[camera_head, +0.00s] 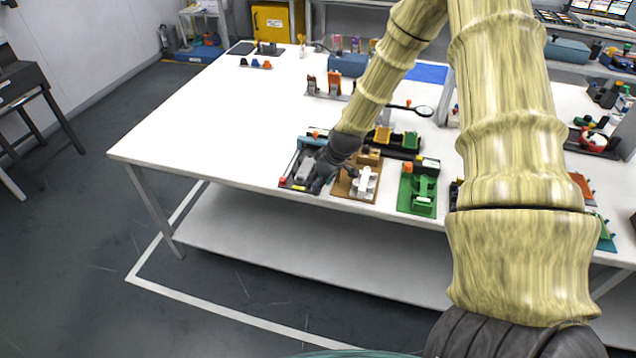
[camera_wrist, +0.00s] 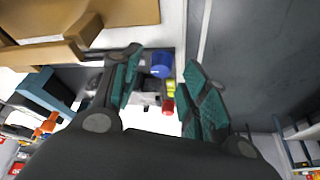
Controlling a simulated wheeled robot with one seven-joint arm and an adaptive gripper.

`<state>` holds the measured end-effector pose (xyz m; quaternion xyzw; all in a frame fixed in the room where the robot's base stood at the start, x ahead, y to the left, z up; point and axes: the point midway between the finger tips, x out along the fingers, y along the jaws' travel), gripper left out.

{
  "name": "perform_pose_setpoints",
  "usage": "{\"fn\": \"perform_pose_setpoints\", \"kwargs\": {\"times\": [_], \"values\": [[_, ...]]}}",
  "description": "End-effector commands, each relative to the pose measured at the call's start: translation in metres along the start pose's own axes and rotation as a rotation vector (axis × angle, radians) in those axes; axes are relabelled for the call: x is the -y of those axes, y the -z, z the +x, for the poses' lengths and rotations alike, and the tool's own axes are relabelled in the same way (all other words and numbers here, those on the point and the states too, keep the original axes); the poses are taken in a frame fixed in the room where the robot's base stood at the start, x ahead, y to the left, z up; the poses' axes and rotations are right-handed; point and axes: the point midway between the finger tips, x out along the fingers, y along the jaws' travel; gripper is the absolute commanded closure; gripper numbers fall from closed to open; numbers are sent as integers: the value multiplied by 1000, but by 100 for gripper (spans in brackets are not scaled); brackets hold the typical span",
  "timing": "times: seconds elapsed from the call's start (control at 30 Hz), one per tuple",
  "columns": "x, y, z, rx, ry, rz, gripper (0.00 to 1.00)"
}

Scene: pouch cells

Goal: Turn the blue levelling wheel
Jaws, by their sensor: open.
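The blue levelling wheel (camera_wrist: 161,65) shows in the wrist view as a short blue cylinder. It lies between the two teal-padded fingers of my gripper (camera_wrist: 163,58), with a gap on each side. My gripper is open and I see nothing held in it. A yellow part (camera_wrist: 171,87) and a red part (camera_wrist: 168,107) sit beside the wheel. In the head view my gripper (camera_head: 318,181) is low over a dark fixture (camera_head: 300,163) near the table's front edge. There the blue wheel is hidden behind my gripper.
A brown fixture with a white part (camera_head: 364,183) stands close to the right of my gripper, and a green fixture (camera_head: 418,190) beyond it. Orange and green blocks (camera_head: 396,137) stand behind. The white table (camera_head: 215,135) is clear to the left.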

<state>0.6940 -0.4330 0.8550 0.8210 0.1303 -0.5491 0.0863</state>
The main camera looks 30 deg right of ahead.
Motion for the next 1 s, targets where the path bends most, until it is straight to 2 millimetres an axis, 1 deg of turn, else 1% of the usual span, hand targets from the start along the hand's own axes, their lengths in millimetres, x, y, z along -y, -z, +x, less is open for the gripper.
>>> {"fn": "perform_pose_setpoints", "kwargs": {"times": [0.1,0.3,0.63,0.77,0.8,0.87,0.9,1.0], "values": [[0,0,8,0,-1,-1,56],[0,0,16,0,0,-1,56],[0,0,17,-1,-1,0,56],[0,0,17,-1,-1,0,79],[0,0,17,-1,-1,0,87],[0,0,17,-1,-1,0,98],[0,0,17,-1,-1,0,100],[0,0,17,-1,-2,2,100]]}}
